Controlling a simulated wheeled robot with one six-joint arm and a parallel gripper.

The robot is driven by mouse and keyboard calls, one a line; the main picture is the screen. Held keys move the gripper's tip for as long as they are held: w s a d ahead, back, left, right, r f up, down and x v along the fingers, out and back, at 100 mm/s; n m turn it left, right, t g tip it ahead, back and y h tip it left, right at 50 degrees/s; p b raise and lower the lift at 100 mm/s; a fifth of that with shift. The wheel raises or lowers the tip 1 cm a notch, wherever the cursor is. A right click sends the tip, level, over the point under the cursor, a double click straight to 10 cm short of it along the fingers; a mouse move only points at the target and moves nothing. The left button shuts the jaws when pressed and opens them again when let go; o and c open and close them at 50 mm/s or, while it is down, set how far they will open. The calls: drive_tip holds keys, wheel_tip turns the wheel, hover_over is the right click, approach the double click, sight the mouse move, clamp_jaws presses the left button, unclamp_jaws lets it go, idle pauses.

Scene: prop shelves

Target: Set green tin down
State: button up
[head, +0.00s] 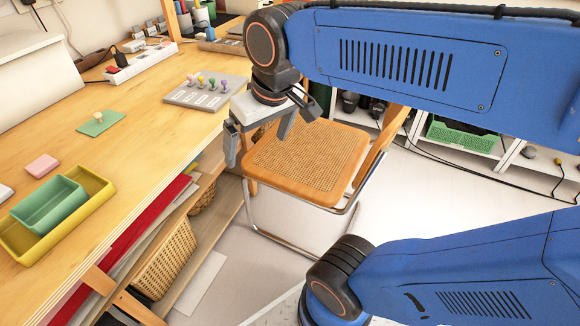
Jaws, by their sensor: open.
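A green open tin (77,203) sits on the wooden table at the left, within a larger yellow tray (95,203). Nothing is seen inside the green tin. My gripper (258,146) is open and empty, well to the right of the tin, in front of the chair and just beyond the table's front edge. The gap between its fingers shows no object. Whether the tin rests flat on the yellow tray's floor cannot be told.
A pink block (42,166) and a green plate with a knob (99,123) lie behind the tin. A grey board with colored pegs (206,92) and a power strip (140,62) stand farther back. A cane chair (305,160) stands beside the table; wicker baskets (168,262) sit below.

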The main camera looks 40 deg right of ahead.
drive_tip(key=s+d+f+m+t, duration=0.1)
drive_tip(key=s+d+f, duration=0.3)
drive_tip(key=s+f, duration=0.1)
drive_tip(key=shift+d+f+h, duration=0.3)
drive_tip(key=shift+d+f, duration=0.05)
drive_tip(key=shift+f, duration=0.25)
